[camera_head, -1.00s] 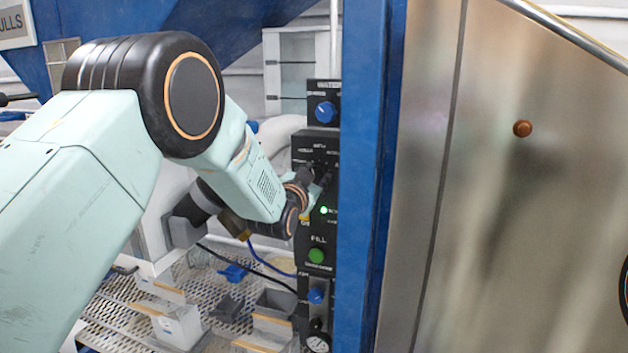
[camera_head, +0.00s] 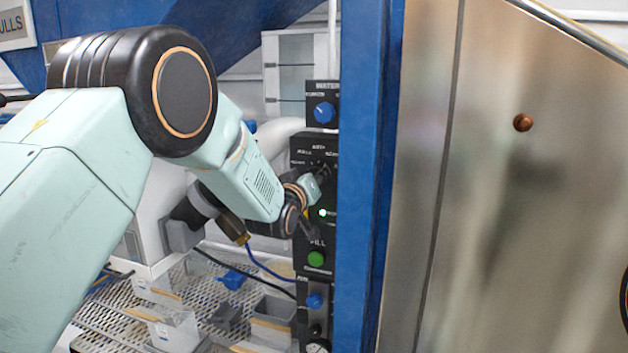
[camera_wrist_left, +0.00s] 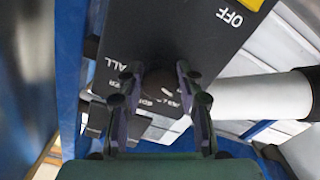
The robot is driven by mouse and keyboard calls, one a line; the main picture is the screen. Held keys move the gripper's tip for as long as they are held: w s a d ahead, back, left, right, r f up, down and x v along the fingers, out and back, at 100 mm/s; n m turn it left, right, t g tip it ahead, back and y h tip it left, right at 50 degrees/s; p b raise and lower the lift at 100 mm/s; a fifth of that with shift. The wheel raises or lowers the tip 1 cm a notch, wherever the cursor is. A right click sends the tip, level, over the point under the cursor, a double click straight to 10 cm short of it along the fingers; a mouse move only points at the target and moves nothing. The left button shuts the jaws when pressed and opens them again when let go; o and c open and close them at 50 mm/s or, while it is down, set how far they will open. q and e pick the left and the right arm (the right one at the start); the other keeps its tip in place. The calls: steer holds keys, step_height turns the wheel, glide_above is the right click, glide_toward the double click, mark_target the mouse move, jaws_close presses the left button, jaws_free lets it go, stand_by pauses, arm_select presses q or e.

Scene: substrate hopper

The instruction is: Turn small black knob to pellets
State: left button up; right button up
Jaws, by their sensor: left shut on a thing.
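The small black knob (camera_wrist_left: 158,82) sits between the fingers of my left gripper (camera_wrist_left: 160,78) in the left wrist view, on a black panel with white lettering. The gripper is shut on it. In the head view my left gripper (camera_head: 322,174) is at the upper part of the black control panel (camera_head: 312,148), where the knob is mostly hidden by the fingers. The lettering around the knob is partly covered and I cannot read which position it points to. My right gripper is not in view.
A blue knob (camera_head: 324,112) is above on the panel, with a green button (camera_head: 316,259) and another blue knob (camera_head: 315,300) below. A blue post (camera_head: 365,180) stands close on the right. Grey bins (camera_head: 273,312) lie on a mesh shelf.

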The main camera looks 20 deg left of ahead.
arm_select(q)
steer(key=shift+w+r+n, duration=0.1)
steer(key=shift+r+n, duration=0.45)
steer(key=shift+n, duration=0.15)
steer(key=o, duration=0.7)
steer(key=shift+a, duration=0.1)
steer(key=o, duration=0.5)
steer(key=shift+f, duration=0.3)
steer(key=shift+f, duration=0.1)
steer(key=s, duration=1.2)
steer(key=shift+s+a, duration=0.1)
